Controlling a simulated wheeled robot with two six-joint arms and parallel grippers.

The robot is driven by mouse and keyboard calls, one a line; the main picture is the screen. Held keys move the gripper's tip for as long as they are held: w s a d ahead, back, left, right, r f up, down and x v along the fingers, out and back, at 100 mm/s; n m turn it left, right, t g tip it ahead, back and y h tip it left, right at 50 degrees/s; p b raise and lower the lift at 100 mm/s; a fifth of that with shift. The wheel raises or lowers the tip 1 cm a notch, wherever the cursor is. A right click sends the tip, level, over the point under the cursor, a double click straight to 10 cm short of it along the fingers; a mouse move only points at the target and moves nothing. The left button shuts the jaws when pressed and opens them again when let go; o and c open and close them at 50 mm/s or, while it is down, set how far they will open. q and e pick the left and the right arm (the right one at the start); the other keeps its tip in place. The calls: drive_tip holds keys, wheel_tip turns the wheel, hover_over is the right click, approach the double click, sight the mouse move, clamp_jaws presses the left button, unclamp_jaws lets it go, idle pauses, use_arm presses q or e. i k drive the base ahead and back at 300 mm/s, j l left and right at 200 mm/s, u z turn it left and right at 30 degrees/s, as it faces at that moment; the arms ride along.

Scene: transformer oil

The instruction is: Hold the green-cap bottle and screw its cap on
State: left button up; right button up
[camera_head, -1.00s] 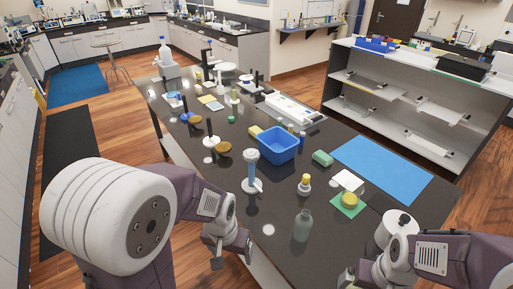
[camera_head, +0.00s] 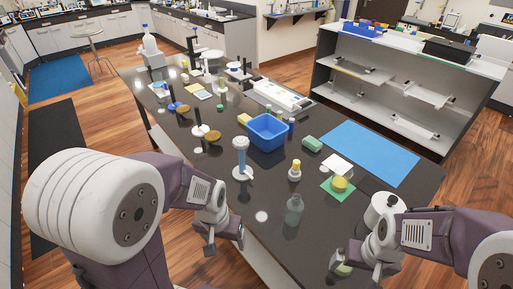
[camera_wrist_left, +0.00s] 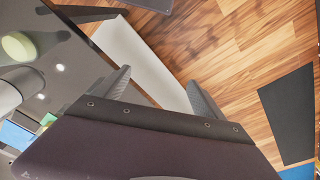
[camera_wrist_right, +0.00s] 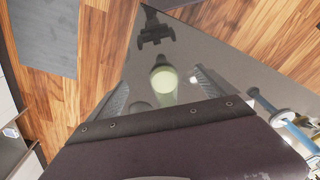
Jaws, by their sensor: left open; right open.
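A translucent grey-green bottle (camera_head: 294,210) stands upright on the dark table in the head view; I see no cap on it. A pale green round thing (camera_head: 343,270) is low by my right gripper; it also shows in the right wrist view (camera_wrist_right: 163,80) and the left wrist view (camera_wrist_left: 18,46). I cannot tell whether it is the cap. My right gripper (camera_head: 352,262) is open, with that thing between its fingers in the picture but no clear contact. My left gripper (camera_head: 226,240) is open and empty by the table's front-left edge, left of the bottle.
A blue-topped cylinder on a white base (camera_head: 241,158) and a small yellow-topped bottle (camera_head: 295,170) stand behind the bottle. A yellow round thing (camera_head: 340,184) lies on a green square. A white cylinder (camera_head: 383,208) stands near my right arm. A blue bin (camera_head: 268,146) is further back.

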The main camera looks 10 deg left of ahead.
sight(294, 207)
drive_tip(key=i+j+z, duration=0.1)
drive_tip(key=j+z, duration=0.15)
drive_tip(key=j, duration=0.85)
drive_tip(key=j+z, duration=0.25)
drive_tip(key=j, duration=0.85)
drive_tip(key=i+j+z, duration=0.1)
drive_tip(key=j, duration=0.45)
drive_tip(key=i+j+z, duration=0.15)
drive_tip(key=j, duration=0.45)
drive_tip(key=i+j+z, duration=0.1)
drive_tip(key=j, duration=0.5)
drive_tip(key=i+j+z, duration=0.15)
drive_tip(key=j, duration=0.45)
drive_tip(key=i+j+z, duration=0.1)
drive_tip(key=j, duration=0.5)
drive_tip(key=i+j, duration=0.2)
drive_tip(key=i+j+z, duration=0.1)
drive_tip(key=i, duration=0.3)
